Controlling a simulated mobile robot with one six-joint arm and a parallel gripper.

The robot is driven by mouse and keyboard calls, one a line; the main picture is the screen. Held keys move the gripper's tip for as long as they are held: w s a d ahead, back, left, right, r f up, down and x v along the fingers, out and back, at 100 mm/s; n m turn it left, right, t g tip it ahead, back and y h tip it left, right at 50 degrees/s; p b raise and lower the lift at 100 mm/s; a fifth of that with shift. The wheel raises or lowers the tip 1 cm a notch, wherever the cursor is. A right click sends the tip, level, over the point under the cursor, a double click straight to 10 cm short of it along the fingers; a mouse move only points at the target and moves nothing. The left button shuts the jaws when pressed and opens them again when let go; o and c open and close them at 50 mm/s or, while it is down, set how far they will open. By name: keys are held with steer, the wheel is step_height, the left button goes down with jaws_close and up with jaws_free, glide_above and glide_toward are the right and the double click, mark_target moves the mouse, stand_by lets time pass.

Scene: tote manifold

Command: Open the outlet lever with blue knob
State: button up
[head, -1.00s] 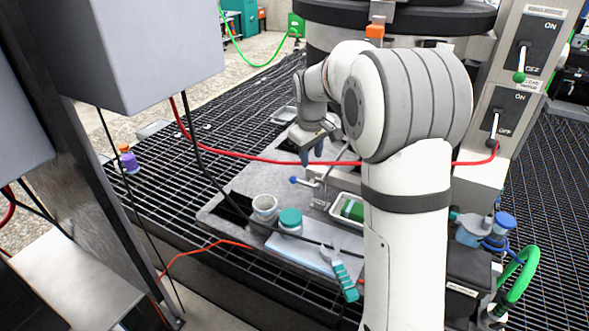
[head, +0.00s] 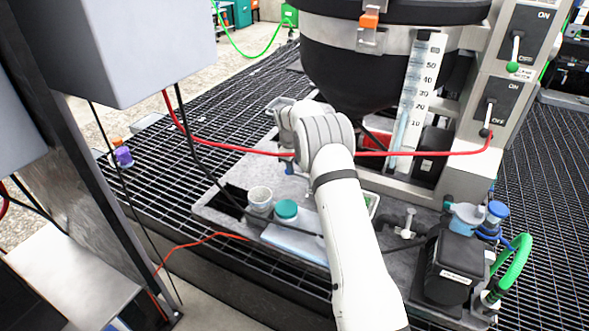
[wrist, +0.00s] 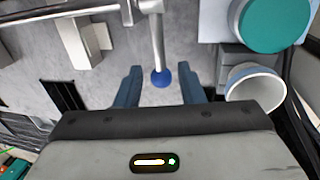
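The blue knob (wrist: 161,78) sits on the end of a metal lever (wrist: 157,38) that runs up to a pipe at the top of the wrist view. My gripper (wrist: 160,71) is open, with one blue finger on each side of the knob. A gap shows between the knob and each finger, so I see no contact. In the head view my arm hides the lever and most of my gripper. I cannot tell the knob's height relative to the fingertips.
A white cup (head: 260,198) and a teal-lidded jar (head: 286,210) stand close to my gripper; in the wrist view the cup (wrist: 255,87) is just right of the right finger. A black tank (head: 350,80) stands beyond.

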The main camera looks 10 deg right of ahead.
steer(key=shift+w+d+f, duration=0.1)
steer(key=shift+w+f, duration=0.05)
steer(key=shift+f, duration=0.6)
steer(key=shift+w+d+f, duration=0.1)
steer(key=shift+f, duration=0.6)
steer(key=shift+c, duration=0.3)
jaws_close()
